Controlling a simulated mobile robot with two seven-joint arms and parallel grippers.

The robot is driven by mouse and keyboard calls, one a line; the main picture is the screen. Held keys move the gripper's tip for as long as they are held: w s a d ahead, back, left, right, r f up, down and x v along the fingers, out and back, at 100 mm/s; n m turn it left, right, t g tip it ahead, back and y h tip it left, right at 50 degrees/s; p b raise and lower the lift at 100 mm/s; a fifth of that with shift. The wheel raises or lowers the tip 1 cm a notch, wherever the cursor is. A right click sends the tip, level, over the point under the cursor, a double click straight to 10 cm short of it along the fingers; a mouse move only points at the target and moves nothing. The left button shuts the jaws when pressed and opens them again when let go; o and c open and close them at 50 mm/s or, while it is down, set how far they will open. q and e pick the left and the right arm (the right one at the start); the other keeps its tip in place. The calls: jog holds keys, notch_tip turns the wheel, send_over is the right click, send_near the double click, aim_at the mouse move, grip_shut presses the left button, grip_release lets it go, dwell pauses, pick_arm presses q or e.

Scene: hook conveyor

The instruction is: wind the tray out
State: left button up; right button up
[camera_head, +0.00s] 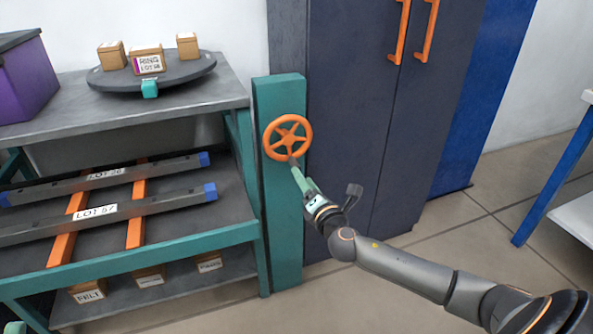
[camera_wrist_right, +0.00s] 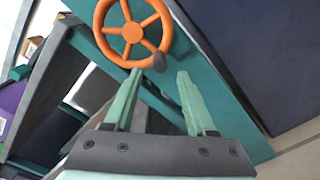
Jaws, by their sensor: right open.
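An orange five-spoked handwheel (camera_head: 287,138) is on the front of a teal post (camera_head: 279,210) right of the rack. In the right wrist view the wheel (camera_wrist_right: 132,32) has a dark grey knob (camera_wrist_right: 160,63) at its lower right rim. My right gripper (camera_head: 297,172) is just below the wheel's rim. In its wrist view the fingers (camera_wrist_right: 160,76) are apart, with the knob just beyond and between the tips; contact cannot be told. A rack level with a teal front edge (camera_head: 150,259) carries two grey bars; whether this is the tray is unclear.
A round dark turntable (camera_head: 152,80) with small boxes and a purple bin (camera_head: 22,80) stand on the rack top. Labelled boxes sit on the bottom shelf. A dark cabinet (camera_head: 375,120) stands right of the post.

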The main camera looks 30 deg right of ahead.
aim_at(291, 143)
jog(key=shift+b+x, duration=0.65)
jog(key=shift+x, duration=2.4)
grip_shut()
